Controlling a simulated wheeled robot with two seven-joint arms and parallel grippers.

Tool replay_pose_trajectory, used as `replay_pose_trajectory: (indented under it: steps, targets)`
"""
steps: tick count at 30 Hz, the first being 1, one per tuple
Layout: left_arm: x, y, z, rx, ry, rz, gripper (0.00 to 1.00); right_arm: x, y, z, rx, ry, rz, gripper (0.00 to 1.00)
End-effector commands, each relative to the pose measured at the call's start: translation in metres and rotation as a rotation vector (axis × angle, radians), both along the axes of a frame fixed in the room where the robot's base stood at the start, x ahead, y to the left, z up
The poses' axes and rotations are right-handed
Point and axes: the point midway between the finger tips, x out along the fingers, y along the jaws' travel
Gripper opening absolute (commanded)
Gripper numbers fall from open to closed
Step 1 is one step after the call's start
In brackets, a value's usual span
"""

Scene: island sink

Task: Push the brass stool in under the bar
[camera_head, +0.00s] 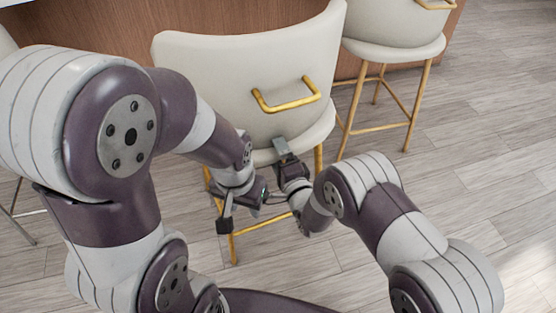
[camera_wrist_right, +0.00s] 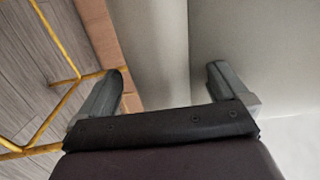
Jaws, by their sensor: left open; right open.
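The brass stool (camera_head: 240,78) has a cream seat and curved back, a brass handle (camera_head: 287,98) on the back, and brass legs. It stands in the middle of the head view with its back toward me. My left gripper (camera_head: 222,216) is open, low at the stool's near side by the front leg. My right gripper (camera_head: 283,150) is open, its fingers close to the lower edge of the backrest. In the right wrist view my right gripper (camera_wrist_right: 165,85) is open with a cream surface of the stool (camera_wrist_right: 235,40) ahead. Contact cannot be told.
The wooden bar panel (camera_head: 345,62) is behind the stool. A second cream stool with brass legs (camera_head: 395,30) stands at the right, and part of another seat (camera_head: 5,42) shows at the left edge. Open wood floor (camera_head: 480,130) lies to the right.

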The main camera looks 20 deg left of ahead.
Motion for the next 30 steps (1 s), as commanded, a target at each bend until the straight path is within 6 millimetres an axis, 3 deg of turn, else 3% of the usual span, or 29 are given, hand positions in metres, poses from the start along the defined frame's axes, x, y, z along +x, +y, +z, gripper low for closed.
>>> replay_pose_trajectory:
  steps: [10, 19, 30]
  targets:
    - [0.0001, 0.0000, -0.0037, 0.000, 0.000, 0.000, 0.43, 0.0068, 0.0055, 0.0010, -0.001, 0.000, 0.000, 1.00]
    - [0.0000, 0.0000, -0.0037, 0.000, 0.000, 0.000, 0.43, 0.0065, 0.0052, 0.0006, -0.002, 0.001, -0.001, 0.02]
    - [0.0001, 0.0000, -0.0081, 0.000, 0.000, 0.000, 0.43, 0.0058, 0.0045, -0.0061, -0.005, 0.005, -0.001, 0.00]
